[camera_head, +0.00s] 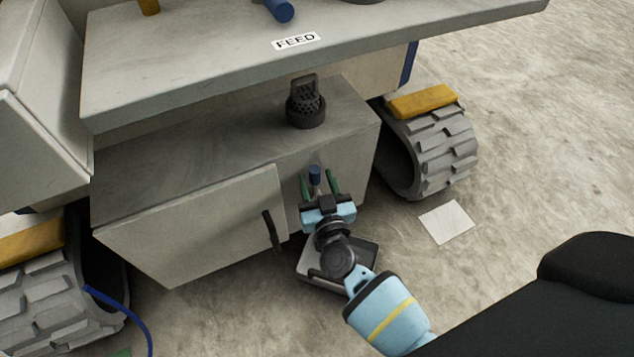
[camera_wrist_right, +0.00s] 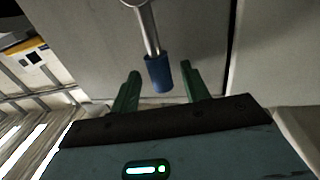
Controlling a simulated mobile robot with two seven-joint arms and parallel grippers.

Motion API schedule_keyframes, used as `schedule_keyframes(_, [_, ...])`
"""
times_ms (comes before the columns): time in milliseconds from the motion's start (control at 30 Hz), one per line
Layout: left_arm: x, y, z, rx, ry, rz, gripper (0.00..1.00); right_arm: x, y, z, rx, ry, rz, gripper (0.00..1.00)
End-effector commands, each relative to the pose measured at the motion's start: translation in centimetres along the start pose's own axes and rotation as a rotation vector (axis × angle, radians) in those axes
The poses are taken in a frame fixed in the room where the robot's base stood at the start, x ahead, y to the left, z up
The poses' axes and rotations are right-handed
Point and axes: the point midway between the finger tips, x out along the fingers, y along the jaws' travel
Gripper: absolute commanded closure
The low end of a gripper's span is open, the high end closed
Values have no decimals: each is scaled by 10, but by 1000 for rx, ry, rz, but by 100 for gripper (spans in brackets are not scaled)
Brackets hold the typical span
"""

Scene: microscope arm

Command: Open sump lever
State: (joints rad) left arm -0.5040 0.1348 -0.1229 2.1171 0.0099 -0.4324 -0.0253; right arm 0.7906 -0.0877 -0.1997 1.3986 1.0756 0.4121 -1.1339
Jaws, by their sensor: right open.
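The sump lever (camera_wrist_right: 158,72) is a metal rod with a blue grip at its end. In the right wrist view it hangs down from a pivot on the grey cabinet face. In the head view its blue end (camera_head: 315,174) shows at the cabinet's right part. My right gripper (camera_head: 319,184) is open, its green fingers on either side of the blue grip. In the right wrist view the fingers (camera_wrist_right: 158,85) stand apart with the grip between them, and a gap shows on both sides. My left gripper is out of view.
A grey cabinet (camera_head: 190,225) with a dark door handle (camera_head: 271,230) is beside the lever. A grey tray (camera_head: 310,262) lies on the floor below my right wrist. A tracked wheel (camera_head: 447,150) stands to the right, near a white sheet (camera_head: 447,222). A shelf labelled FEED (camera_head: 200,75) overhangs above.

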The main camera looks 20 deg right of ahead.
Motion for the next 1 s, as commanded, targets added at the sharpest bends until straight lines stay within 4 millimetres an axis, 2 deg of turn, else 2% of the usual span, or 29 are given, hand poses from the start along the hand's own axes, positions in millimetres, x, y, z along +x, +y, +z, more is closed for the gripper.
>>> schedule_keyframes(200, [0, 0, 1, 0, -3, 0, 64, 0, 0, 0, 0, 0, 0, 55])
schedule_keyframes(533, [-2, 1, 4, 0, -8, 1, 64, 0, 0, 0, 0, -1, 0, 98])
schedule_keyframes(1000, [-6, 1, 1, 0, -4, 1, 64, 0, 4, -1, 49, -11, -1, 100])
